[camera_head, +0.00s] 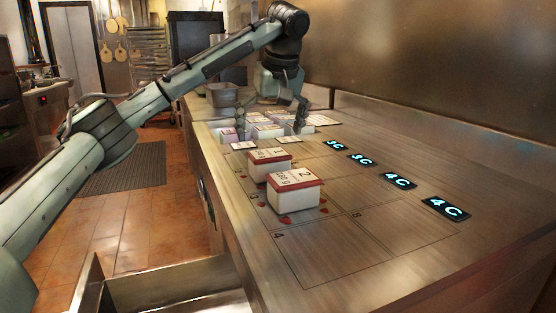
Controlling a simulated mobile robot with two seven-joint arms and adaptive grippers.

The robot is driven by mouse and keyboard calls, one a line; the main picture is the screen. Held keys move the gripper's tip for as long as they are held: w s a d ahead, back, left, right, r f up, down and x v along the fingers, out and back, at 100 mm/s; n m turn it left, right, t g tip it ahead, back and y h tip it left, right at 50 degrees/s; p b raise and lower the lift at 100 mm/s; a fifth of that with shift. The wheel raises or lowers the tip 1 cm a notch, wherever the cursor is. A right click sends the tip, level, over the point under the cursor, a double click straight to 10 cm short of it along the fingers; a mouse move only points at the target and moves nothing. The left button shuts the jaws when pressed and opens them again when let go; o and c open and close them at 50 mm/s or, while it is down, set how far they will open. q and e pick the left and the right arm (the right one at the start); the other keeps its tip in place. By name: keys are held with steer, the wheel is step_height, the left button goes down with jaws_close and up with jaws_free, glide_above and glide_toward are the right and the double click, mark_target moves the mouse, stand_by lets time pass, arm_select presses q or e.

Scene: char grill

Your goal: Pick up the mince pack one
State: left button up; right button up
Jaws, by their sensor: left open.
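Two white packs with red-edged lids and printed labels stand on the steel counter (420,265). The nearer pack (293,198) has a large "2" on its label. Which pack is mince pack one, I cannot tell. My left gripper (270,130) is open, pointing down at the far part of the counter, beyond both packs. Its fingers are spread over a group of pale, labelled packs (268,132), partly hidden by the gripper. Contact cannot be told. My right gripper is out of view.
Lit displays (446,208) reading "3C" and "4C" line the counter's right side. Marked, numbered cells cover the counter; the near ones are bare. A metal container (222,95) stands at the far end. An open drawer (170,290) juts out at the front left.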

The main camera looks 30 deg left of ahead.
mark_target(269, 153)
arm_select(q)
steer(key=shift+a+f, duration=0.25)
steer(key=shift+f, duration=0.9)
steer(key=x, duration=0.3)
steer(key=shift+w+d+f, duration=0.2)
steer(key=shift+w+f, duration=0.05)
steer(key=shift+f, duration=0.1)
steer(key=shift+w+a+f, duration=0.1)
steer(key=shift+a+f, duration=0.05)
steer(key=shift+f, duration=0.2)
steer(key=c, duration=1.4)
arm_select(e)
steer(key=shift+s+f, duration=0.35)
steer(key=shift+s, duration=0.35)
